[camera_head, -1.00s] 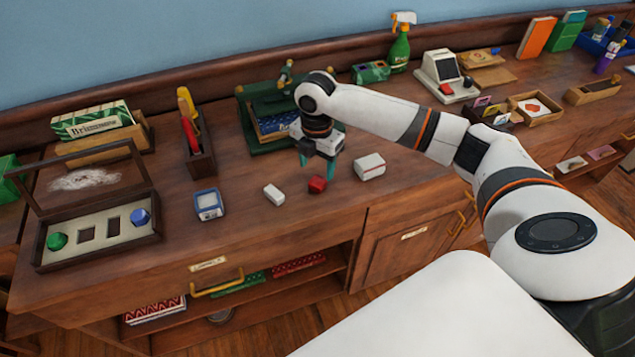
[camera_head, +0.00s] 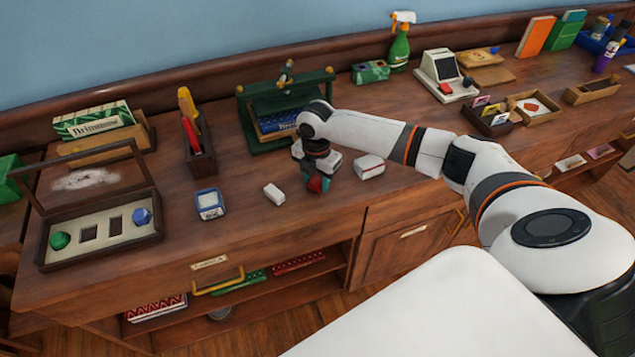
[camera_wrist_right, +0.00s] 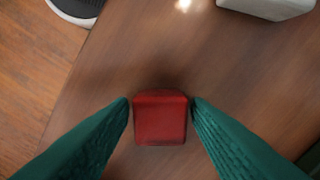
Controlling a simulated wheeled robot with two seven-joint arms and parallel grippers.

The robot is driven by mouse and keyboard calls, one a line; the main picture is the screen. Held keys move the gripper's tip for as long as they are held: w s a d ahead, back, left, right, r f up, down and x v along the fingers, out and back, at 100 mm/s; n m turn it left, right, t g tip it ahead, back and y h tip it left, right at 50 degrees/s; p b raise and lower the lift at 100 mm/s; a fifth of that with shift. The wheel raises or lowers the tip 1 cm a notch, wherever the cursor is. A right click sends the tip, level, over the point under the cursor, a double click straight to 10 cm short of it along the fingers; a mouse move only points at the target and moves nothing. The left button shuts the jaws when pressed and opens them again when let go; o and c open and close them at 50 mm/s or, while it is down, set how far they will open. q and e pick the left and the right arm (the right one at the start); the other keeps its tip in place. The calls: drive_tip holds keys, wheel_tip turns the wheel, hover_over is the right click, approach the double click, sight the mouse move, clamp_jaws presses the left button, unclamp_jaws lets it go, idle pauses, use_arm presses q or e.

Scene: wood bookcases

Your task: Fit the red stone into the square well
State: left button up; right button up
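The red stone (camera_wrist_right: 160,118) is a small red block between the two teal fingers of my right gripper (camera_wrist_right: 160,106). The fingertips press close on both its sides in the right wrist view. In the head view the red stone (camera_head: 315,184) is partly hidden by the gripper, low at the counter top near the front edge; I cannot tell whether it is clear of the wood. The dark wooden case (camera_head: 150,237) at the left has a pale panel with a green stone (camera_head: 60,240), two empty dark wells, the left one squarer (camera_head: 88,233), and a blue stone (camera_head: 141,216). My left gripper is out of view.
A white block (camera_head: 274,194) and a blue-edged box (camera_head: 209,204) stand between my right gripper and the case. Another white block (camera_head: 369,167) is close on its right. A green wooden stand (camera_head: 258,144) is behind. The case's raised lid (camera_head: 80,172) stands at its back.

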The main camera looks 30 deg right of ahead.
sight(315, 182)
drive_tip(key=c, duration=0.7)
drive_tip(key=shift+o, duration=0.2)
drive_tip(key=shift+r, duration=0.1)
wheel_tip(315, 182, up, 10)
drive_tip(key=shift+b, duration=0.45)
drive_tip(key=shift+a, duration=0.1)
